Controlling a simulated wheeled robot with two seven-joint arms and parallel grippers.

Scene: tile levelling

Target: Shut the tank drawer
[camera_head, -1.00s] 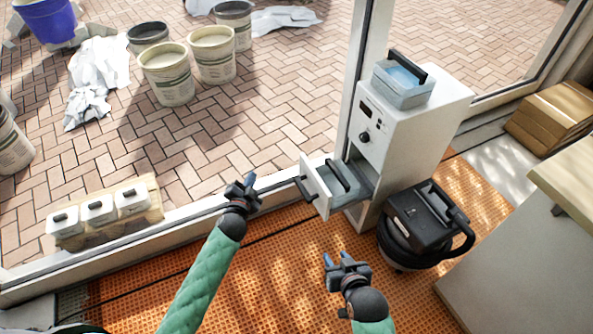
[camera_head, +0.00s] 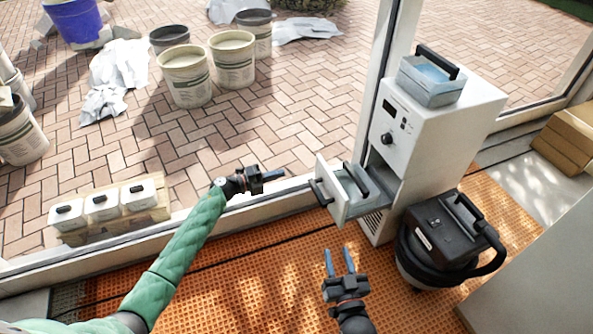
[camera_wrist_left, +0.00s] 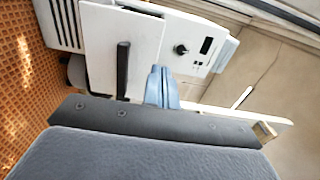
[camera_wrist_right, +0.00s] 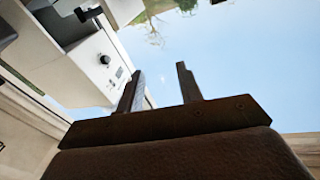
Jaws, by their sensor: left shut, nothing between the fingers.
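The tank drawer (camera_head: 334,194) stands pulled out of the lower part of the white cabinet (camera_head: 436,135), its dark handle on the front face. A blue-grey tank with a black handle (camera_head: 353,184) sits inside it. My left gripper (camera_head: 281,174) is shut and empty, left of the drawer front and apart from it. In the left wrist view the drawer front (camera_wrist_left: 120,52) lies ahead of the shut fingers (camera_wrist_left: 162,75). My right gripper (camera_head: 340,252) is open and empty, below the drawer in the head view. Its spread fingers (camera_wrist_right: 160,88) show in the right wrist view.
A black vacuum (camera_head: 445,235) stands on the orange mat right of the drawer. A second blue tank (camera_head: 430,80) sits on top of the cabinet. The window frame sill (camera_head: 270,198) runs behind my left gripper. A counter (camera_head: 540,260) is at the right.

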